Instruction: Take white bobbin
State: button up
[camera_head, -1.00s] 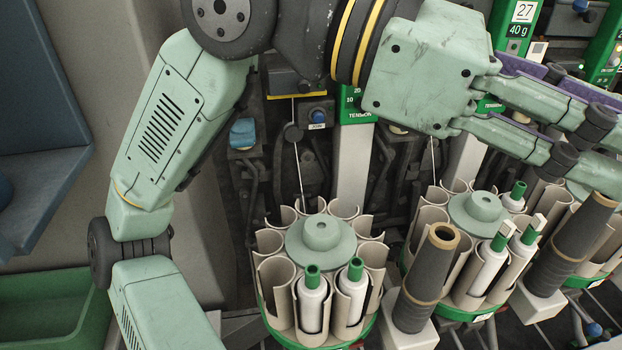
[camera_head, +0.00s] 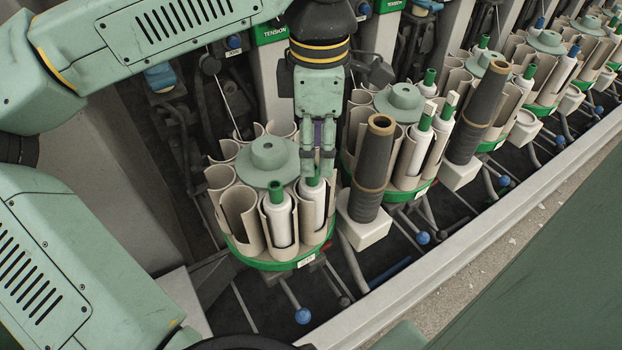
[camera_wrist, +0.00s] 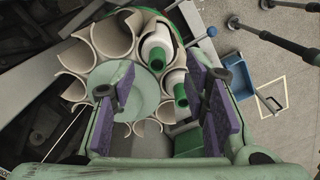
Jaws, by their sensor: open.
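Two white bobbins with green tops stand in the nearest round magazine (camera_head: 283,264), the left one (camera_head: 278,217) and the right one (camera_head: 313,206). My gripper (camera_head: 318,179) points down at the right one, its fingertips close around the green top, which they partly hide. In the wrist view the fingers (camera_wrist: 152,84) are spread wide with purple pads. One bobbin (camera_wrist: 173,80) lies between them, nearer the right finger. The other bobbin (camera_wrist: 155,44) shows beyond it. Whether a finger touches a bobbin cannot be told.
A dark cone (camera_head: 372,168) on a pale holder (camera_head: 363,219) stands just right of the nearest magazine. The magazine's grey-green hub (camera_head: 268,158) rises left of my gripper. Another magazine (camera_head: 408,188) with white bobbins is further right. A pale rail runs along the front.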

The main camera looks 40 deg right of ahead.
aim_at(314, 189)
jog(key=f, duration=0.2)
jog(key=f+p, duration=0.1)
jog(key=f, duration=0.2)
jog(key=shift+w+a+f+p, duration=0.2)
jog(key=shift+w+f+p, duration=0.1)
jog(key=shift+w, duration=0.05)
jog(key=shift+c, duration=0.2)
grip_shut()
